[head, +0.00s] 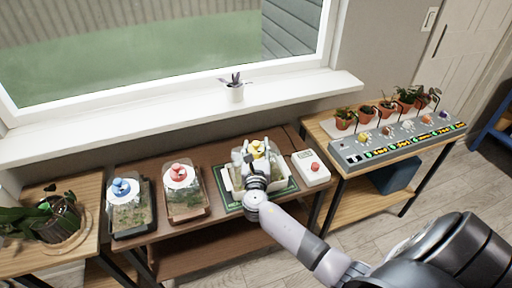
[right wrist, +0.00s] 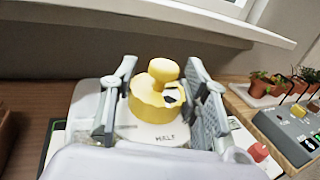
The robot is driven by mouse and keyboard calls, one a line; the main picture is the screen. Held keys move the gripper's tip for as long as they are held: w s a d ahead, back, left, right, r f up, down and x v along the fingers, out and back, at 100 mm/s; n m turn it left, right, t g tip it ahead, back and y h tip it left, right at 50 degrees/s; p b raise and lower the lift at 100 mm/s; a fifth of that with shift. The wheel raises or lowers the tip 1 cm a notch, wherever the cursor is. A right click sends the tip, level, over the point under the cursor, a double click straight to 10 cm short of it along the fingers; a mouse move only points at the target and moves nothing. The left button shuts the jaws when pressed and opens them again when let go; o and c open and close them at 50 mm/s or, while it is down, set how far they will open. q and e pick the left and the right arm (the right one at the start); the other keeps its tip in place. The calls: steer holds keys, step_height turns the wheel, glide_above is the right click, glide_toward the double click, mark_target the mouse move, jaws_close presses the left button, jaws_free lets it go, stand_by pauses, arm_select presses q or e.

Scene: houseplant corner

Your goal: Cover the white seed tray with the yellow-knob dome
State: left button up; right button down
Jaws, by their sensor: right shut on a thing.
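The yellow-knob dome (head: 238,158) is clear, with a white top plate and a yellow knob (right wrist: 164,70). It is at the white seed tray (head: 227,181) on a green mat (head: 232,206) at the right of the brown bench. My right gripper (head: 257,152) is shut on the dome's top; in the right wrist view its fingers (right wrist: 162,100) stand either side of the yellow part. The plate reads "HALF". My gripper and arm hide part of the dome and tray, so I cannot tell whether the dome rests fully on the rim. My left gripper is out of view.
A blue-knob dome (head: 123,190) and a red-knob dome (head: 178,177) cover trays to the left. A white box with a red button (head: 313,168) stands close on the right. A grey panel (head: 400,140) and potted plants (head: 367,112) occupy the right table.

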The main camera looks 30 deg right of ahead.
steer(key=shift+f, duration=0.25)
stand_by(0.4)
steer(key=shift+f+b, duration=0.75)
steer(key=shift+f, duration=0.1)
stand_by(0.3)
steer(key=c, duration=0.8)
jaws_free()
